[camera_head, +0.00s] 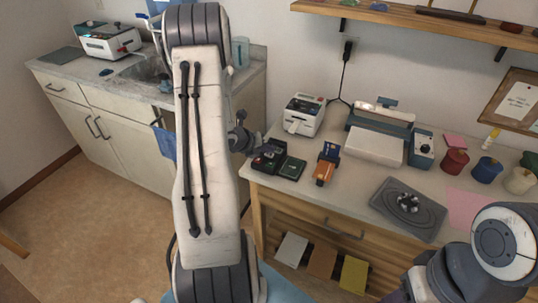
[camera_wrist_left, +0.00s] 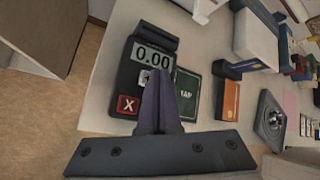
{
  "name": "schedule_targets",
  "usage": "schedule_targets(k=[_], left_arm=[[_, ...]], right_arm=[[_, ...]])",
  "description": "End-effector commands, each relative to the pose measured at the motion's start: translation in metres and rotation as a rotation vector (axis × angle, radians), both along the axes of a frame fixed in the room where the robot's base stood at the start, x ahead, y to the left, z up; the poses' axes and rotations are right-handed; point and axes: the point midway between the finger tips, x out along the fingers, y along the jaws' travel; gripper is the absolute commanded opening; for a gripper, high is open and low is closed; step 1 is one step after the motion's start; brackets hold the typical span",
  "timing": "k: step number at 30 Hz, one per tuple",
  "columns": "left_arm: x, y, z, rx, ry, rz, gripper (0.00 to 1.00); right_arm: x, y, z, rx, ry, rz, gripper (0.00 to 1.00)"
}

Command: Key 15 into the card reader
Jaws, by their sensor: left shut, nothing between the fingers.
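The card reader (camera_wrist_left: 153,52) is a dark device with a display (camera_wrist_left: 153,58) that reads 0.00 and a red X key (camera_wrist_left: 127,104). It lies near the counter's left front corner, and in the head view the card reader (camera_head: 268,159) is partly hidden by my left arm. My left gripper (camera_wrist_left: 157,80) is shut and empty, with its fingertips over the keypad just below the display. It hides most of the keys, and I cannot tell whether it touches one. My right gripper is not in view.
A dark green pad (camera_head: 292,168) lies right of the reader. Farther right stand an orange device with a blue card (camera_head: 325,170), a dark square plate (camera_head: 392,212) and coloured pots (camera_head: 455,162). A white printer (camera_head: 305,112) stands behind the reader.

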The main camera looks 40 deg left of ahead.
Motion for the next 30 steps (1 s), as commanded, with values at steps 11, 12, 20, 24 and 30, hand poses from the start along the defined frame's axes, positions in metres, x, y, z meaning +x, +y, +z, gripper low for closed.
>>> schedule_targets(k=[11,12,20,24,30], left_arm=[[0.0,0.0,-0.002,0.0,-0.001,0.001,0.0],[0.0,0.0,-0.002,0.0,-0.001,0.001,0.0],[0.0,0.0,-0.005,0.0,0.0,0.0,0.0],[0.0,0.0,-0.006,0.0,0.0,0.0,0.0],[0.0,0.0,-0.008,0.0,0.0,0.0,0.0]], right_arm=[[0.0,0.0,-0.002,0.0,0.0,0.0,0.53],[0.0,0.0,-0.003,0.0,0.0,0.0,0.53],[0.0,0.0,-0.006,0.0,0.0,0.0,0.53],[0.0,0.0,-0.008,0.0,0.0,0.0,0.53],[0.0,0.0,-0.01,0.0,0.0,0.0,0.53]])
